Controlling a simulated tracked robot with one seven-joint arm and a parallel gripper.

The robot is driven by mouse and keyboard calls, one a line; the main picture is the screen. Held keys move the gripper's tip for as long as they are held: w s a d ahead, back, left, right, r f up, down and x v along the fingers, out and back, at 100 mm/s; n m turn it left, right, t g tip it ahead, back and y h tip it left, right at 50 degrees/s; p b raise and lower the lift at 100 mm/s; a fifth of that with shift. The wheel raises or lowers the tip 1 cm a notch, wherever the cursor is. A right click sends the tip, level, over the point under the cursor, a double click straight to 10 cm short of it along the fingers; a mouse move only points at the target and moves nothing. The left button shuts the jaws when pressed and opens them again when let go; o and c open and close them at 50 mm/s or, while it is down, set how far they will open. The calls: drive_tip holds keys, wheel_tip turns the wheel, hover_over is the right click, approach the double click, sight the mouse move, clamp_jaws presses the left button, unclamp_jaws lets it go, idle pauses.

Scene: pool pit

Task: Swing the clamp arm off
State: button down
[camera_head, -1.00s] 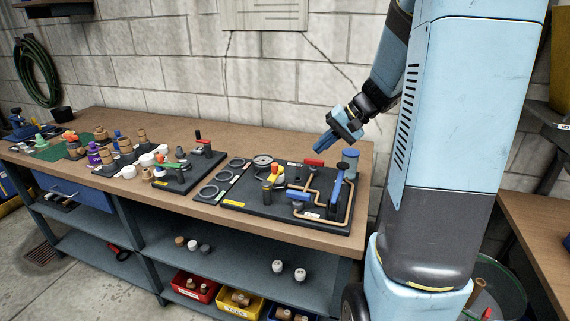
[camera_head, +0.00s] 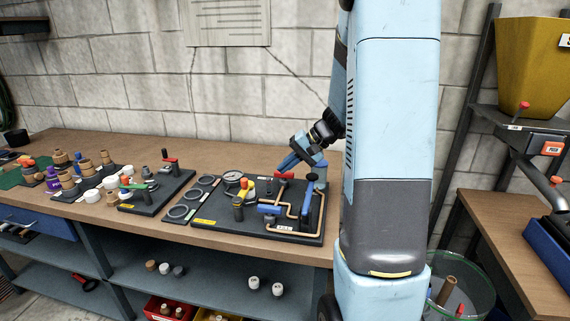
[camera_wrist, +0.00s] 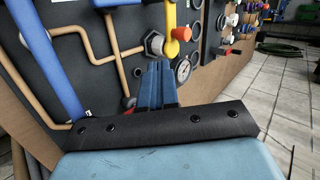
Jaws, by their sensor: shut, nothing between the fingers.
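My gripper (camera_head: 287,163) is shut and empty, just above the back of the black pipe board (camera_head: 215,232) on the bench. In the wrist view its fingers (camera_wrist: 157,85) are together, in front of the board. No part is plainly recognisable as the clamp arm. The board carries a red handle (camera_head: 284,175), a blue handle (camera_head: 268,209), a tall blue lever (camera_head: 309,194) and a yellow bar with an orange end (camera_head: 243,187). The yellow bar (camera_wrist: 171,18) and a long blue bar (camera_wrist: 45,58) also show in the wrist view. Whether my fingers touch anything is unclear.
A smaller black board (camera_head: 148,207) with a red-handled fixture (camera_head: 169,162) stands to the left. Several loose fittings crowd the bench further left. A block wall (camera_head: 240,95) closes off the back. A bin (camera_head: 480,302) and a second bench (camera_head: 495,215) are at the right.

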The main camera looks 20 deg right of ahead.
sight(243, 188)
drive_tip(key=w+a+f, duration=0.4)
drive_tip(key=a, duration=0.3)
drive_tip(key=shift+a+f, duration=0.35)
drive_tip(key=shift+a, duration=0.05)
